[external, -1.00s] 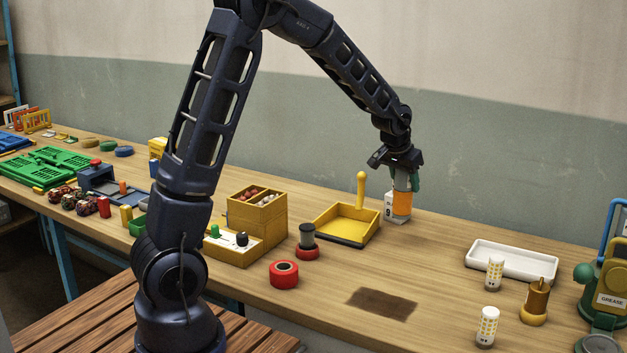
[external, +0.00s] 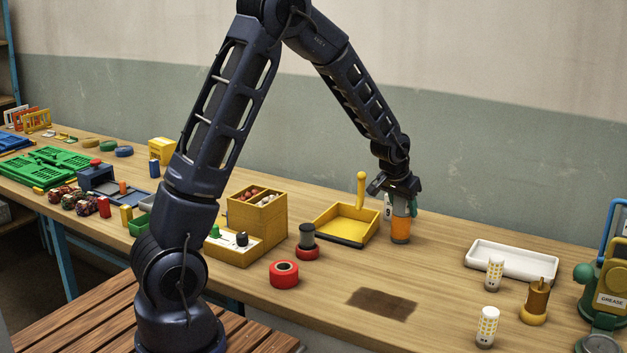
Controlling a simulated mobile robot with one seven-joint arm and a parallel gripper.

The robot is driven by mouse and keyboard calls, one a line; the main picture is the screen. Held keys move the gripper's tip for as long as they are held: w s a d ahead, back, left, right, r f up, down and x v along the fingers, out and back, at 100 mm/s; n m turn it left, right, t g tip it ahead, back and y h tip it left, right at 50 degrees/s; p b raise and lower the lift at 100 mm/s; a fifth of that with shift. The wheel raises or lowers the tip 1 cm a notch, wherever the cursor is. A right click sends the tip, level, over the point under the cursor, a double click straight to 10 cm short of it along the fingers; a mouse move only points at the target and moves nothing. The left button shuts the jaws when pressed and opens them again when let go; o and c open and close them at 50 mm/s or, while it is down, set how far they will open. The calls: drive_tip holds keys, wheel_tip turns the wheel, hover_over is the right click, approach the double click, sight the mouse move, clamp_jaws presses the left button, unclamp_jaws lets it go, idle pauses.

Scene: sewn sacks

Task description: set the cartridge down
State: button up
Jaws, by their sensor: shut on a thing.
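The cartridge (external: 400,230) is an orange cylinder with a dark lower end and a grey upper part. It is upright in my gripper (external: 402,208), which is shut on its upper part from above. Its lower end is at or just above the wooden bench top; I cannot tell whether it touches.
The yellow dustpan (external: 343,238) with its upright handle is just left. A white tray (external: 513,274), white dotted cylinders (external: 488,326) and an amber oil can (external: 536,300) stand to the right. A red ring (external: 284,274) and a dark stain (external: 382,302) are in front. Bare bench (external: 440,262) lies between.

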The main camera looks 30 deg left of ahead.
drive_tip(key=o, duration=1.2)
drive_tip(key=shift+f, duration=0.1)
drive_tip(key=v, duration=1.2)
drive_tip(key=s+a+r, duration=0.6)
drive_tip(key=a+r, duration=0.1)
drive_tip(key=a, duration=0.1)
drive_tip(key=s+a+r+n, duration=0.1)
drive_tip(key=s+a, duration=0.4)
drive_tip(key=s, duration=0.5)
drive_tip(key=s+a+r+n, duration=0.1)
drive_tip(key=s+a+r, duration=0.2)
drive_tip(key=s, duration=0.7)
drive_tip(key=s+a+r+y, duration=0.1)
drive_tip(key=s+a, duration=0.5)
drive_tip(key=s, duration=0.3)
drive_tip(key=shift+s+a+r+n, duration=0.35)
drive_tip(key=shift+s+r+n, duration=0.05)
